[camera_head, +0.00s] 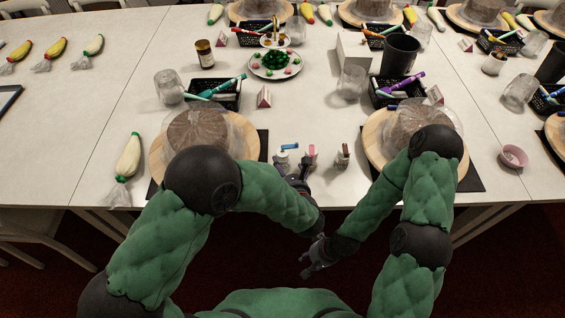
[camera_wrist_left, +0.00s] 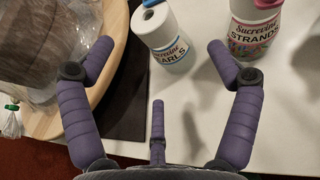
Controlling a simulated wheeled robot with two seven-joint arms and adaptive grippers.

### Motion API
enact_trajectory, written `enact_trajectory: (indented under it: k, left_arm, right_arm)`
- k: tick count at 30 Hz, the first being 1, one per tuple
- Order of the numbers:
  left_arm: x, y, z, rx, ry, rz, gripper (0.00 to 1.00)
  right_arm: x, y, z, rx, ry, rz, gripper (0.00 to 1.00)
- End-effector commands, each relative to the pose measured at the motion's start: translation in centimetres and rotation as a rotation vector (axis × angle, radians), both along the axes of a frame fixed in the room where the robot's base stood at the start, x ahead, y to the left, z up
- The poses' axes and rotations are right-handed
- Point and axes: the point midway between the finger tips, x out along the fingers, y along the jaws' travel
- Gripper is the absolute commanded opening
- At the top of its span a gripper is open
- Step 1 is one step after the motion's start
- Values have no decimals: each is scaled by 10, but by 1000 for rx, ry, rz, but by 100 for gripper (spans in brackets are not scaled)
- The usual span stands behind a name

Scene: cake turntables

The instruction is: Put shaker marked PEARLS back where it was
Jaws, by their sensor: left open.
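The PEARLS shaker (camera_wrist_left: 168,45), white with a blue lid, stands on the white table beside a black mat in the left wrist view. In the head view its blue lid (camera_head: 289,147) shows just beyond my left gripper (camera_head: 296,174). In the left wrist view my left gripper (camera_wrist_left: 160,62) has its purple fingers spread wide and empty, with the shaker ahead of the gap between them. My right gripper (camera_head: 312,264) hangs in front of the table edge, low in the head view; its fingers are too small to read.
The pink-lidded STRANDS shaker (camera_wrist_left: 258,28) stands right of PEARLS. A brown-topped shaker (camera_head: 343,156) stands further right. Covered cakes on wooden turntables (camera_head: 157,160) flank the shakers. A black basket of pens (camera_head: 226,98) lies behind the left cake.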

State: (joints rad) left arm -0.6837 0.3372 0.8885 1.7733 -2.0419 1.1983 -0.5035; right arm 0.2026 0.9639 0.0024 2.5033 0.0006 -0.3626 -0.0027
Motion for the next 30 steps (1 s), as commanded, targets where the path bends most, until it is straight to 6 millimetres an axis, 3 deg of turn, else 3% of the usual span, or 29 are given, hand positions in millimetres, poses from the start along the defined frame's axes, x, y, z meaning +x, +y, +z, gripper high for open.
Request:
enact_trajectory:
  k: [6, 12, 30]
  left_arm:
    - [-40, -11, 22, 0, -2, -4, 89]
    - [-62, -16, 30, 1, -2, -2, 89]
    - [-70, -17, 32, -1, -1, 0, 89]
  right_arm:
    - [0, 0, 17, 0, 0, 0, 40]
    - [0, 0, 24, 0, 0, 0, 40]
    - [0, 0, 25, 0, 0, 0, 40]
